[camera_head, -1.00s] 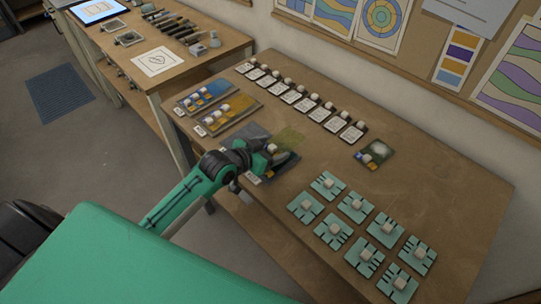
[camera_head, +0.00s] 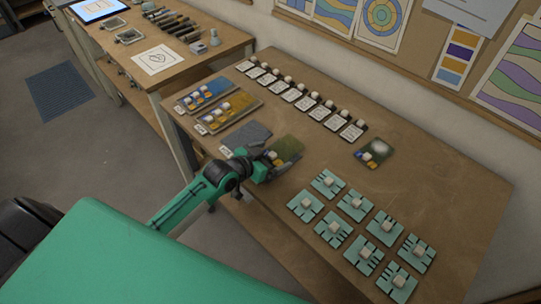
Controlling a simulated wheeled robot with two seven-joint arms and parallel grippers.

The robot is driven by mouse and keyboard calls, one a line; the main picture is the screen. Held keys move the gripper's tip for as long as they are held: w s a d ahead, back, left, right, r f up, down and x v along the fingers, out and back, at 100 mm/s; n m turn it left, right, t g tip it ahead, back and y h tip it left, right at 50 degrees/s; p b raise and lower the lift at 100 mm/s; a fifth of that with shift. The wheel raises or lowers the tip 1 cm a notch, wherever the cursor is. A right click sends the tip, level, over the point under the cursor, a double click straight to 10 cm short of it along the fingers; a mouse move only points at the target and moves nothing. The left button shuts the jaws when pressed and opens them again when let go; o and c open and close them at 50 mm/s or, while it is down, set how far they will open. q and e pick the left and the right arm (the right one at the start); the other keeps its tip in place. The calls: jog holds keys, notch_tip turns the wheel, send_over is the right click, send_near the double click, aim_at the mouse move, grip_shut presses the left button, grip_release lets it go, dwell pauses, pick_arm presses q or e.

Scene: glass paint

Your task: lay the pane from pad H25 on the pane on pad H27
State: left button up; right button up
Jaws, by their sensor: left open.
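My left gripper (camera_head: 269,163) is open at the near left edge of an olive-yellow pane (camera_head: 289,147), which looks flat on the fourth pad from the left of the row. Part of that pad and its label are hidden by my gripper. I cannot tell whether a second pane lies under this one. To its left a dark grey pad (camera_head: 247,135) lies bare. Further left lie a pad with a blue pane (camera_head: 208,90) and one with a yellow pane (camera_head: 236,105). The pad labels are too small to read. My right gripper is not in view.
A row of white cards with pale knobs (camera_head: 307,102) runs along the back. Several teal tiles with knobs (camera_head: 356,203) fill the near right. The table right of the green pane is clear.

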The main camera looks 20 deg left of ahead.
pick_arm(q)
jog(key=shift+r, duration=0.1)
jog(key=b+v, duration=0.2)
jog(key=v, duration=0.8)
jog(key=shift+s+a, duration=0.1)
jog(key=shift+a, duration=0.05)
jog(key=shift+v, duration=0.85)
jog(key=shift+r, duration=0.1)
